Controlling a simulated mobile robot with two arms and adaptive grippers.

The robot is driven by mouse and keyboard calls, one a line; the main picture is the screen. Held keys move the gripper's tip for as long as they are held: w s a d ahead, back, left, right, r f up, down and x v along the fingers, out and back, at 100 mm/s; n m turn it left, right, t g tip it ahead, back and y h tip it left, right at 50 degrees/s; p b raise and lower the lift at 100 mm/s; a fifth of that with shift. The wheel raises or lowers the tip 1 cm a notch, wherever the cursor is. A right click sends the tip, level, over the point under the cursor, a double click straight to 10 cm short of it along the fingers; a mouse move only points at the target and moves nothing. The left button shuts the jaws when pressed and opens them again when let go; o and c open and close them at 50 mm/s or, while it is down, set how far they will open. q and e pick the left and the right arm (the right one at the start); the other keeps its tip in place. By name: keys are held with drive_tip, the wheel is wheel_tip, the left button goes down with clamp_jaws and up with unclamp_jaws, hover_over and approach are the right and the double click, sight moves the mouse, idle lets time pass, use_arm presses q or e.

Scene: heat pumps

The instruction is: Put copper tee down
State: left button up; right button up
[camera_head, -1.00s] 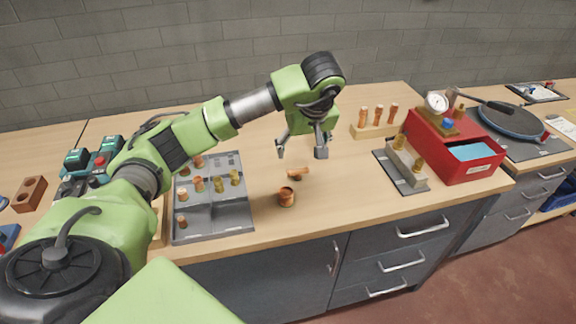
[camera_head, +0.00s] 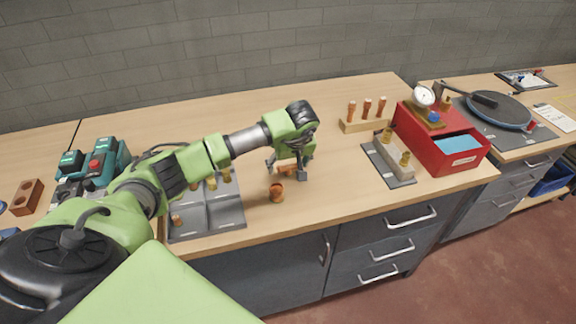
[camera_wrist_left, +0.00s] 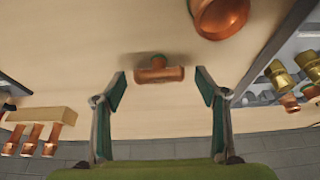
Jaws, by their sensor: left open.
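The copper tee (camera_wrist_left: 159,73) lies on the wooden bench top in the left wrist view, its short branch pointing to the top of the picture. My left gripper (camera_wrist_left: 161,88) is open, with one finger to each side of the tee in that view. I see no finger touching the tee. In the head view, my left gripper (camera_head: 287,170) is low over the bench, and the tee (camera_head: 289,171) is partly hidden by it. My right gripper is not in view.
A larger copper fitting (camera_head: 277,193) stands just in front of the gripper. A grey divided tray (camera_head: 220,214) with fittings is at the left, partly behind my arm. A wooden peg rack (camera_head: 365,125) and a red box (camera_head: 432,150) stand at the right.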

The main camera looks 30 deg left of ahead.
use_arm(q)
drive_tip(key=c, duration=1.2)
